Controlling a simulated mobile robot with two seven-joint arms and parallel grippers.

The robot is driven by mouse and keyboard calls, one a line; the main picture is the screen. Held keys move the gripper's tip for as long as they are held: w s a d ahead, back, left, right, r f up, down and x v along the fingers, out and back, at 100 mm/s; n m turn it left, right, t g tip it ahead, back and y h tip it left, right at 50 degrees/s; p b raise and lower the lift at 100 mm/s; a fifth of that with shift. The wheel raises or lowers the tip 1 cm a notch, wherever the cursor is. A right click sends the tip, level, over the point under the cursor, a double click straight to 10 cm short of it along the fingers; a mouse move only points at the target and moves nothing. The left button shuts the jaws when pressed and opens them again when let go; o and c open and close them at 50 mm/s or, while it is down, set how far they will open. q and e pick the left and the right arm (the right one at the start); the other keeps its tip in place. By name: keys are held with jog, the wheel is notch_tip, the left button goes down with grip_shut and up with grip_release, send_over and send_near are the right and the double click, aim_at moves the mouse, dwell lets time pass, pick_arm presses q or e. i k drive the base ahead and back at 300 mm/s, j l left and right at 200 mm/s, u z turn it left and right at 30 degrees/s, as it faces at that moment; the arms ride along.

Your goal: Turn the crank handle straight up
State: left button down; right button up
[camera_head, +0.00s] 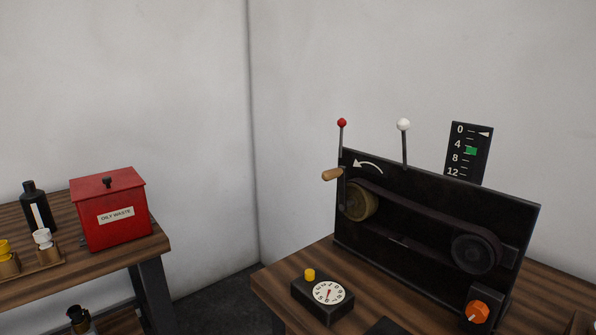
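The crank handle (331,175) is a short tan wooden grip at the left end of the black belt machine (420,262). It sticks out to the left from a dark crank arm (342,191), beside the tan left pulley (362,203). The grip sits higher than the pulley's middle, and the crank arm looks close to upright; its exact angle is hard to tell. A white curved arrow (368,166) on the panel above the pulley points left. Neither of my grippers is in view, and nothing touches the handle.
A red-knobbed lever (342,124) stands just above the handle, and a white-knobbed lever (404,125) farther right. A dial box (326,295) with a yellow button sits in front. A red oily waste bin (110,207) stands on the left table. Space left of the handle is clear.

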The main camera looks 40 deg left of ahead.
aim_at(358, 204)
jog(key=j, duration=0.5)
jog(key=i+j, duration=0.15)
jog(key=j, duration=0.85)
